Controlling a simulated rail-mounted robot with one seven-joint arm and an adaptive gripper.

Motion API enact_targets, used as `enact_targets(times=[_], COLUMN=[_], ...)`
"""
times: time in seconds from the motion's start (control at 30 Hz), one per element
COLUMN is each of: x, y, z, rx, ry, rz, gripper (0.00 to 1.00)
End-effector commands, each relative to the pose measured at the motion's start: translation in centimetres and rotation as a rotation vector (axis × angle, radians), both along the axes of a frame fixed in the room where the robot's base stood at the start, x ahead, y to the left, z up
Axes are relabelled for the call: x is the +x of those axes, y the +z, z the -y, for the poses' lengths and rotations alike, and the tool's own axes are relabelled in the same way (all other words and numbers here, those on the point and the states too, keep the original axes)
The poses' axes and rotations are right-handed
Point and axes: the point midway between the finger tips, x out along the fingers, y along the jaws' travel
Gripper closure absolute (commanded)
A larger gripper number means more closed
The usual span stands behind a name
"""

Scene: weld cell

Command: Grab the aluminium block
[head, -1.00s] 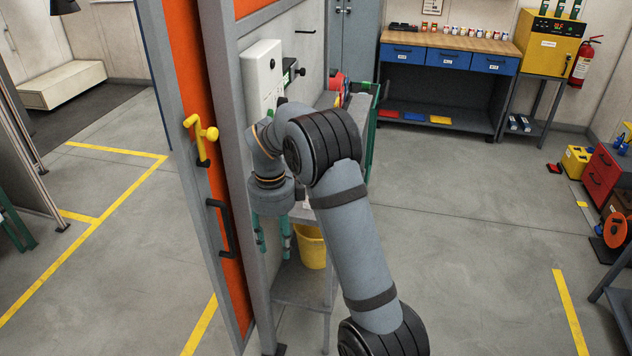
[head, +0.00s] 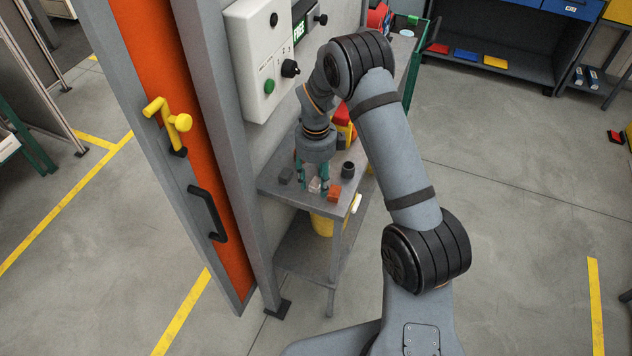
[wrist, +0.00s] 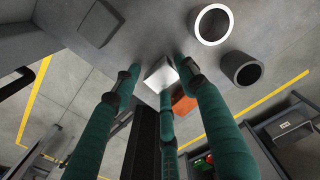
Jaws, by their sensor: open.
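The aluminium block (head: 315,185) is a small light silver block on the grey metal side table (head: 276,190). In the wrist view the block (wrist: 160,75) lies between the fingertips. My gripper (head: 312,178) points down over the block with its green fingers spread around it. In the wrist view my gripper (wrist: 160,92) is open, with fingers left, right and below the block. I cannot tell whether any finger touches it.
An orange block (head: 334,195) lies close beside it. A dark grey block (head: 286,175) and a dark ring (head: 348,170) stand nearby. The wrist view also shows a bright-rimmed ring (wrist: 212,24). A white control box (head: 262,60) hangs on the wall above the table.

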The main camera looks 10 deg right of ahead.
Motion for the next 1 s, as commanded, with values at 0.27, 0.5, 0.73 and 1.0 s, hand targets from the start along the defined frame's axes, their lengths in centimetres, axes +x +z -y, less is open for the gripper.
enact_targets(times=[0.27, 0.5, 0.73, 1.0], x=[0.07, 0.06, 0.06, 0.08], y=[-0.1, -0.09, -0.08, -0.06], z=[0.02, 0.01, 0.01, 0.01], rx=[0.0, 0.0, 0.0, 0.0], ry=[-0.001, 0.0, 0.0, 0.0], rz=[0.001, 0.001, 0.001, 0.001], gripper=[0.61, 0.75, 0.89, 0.99])
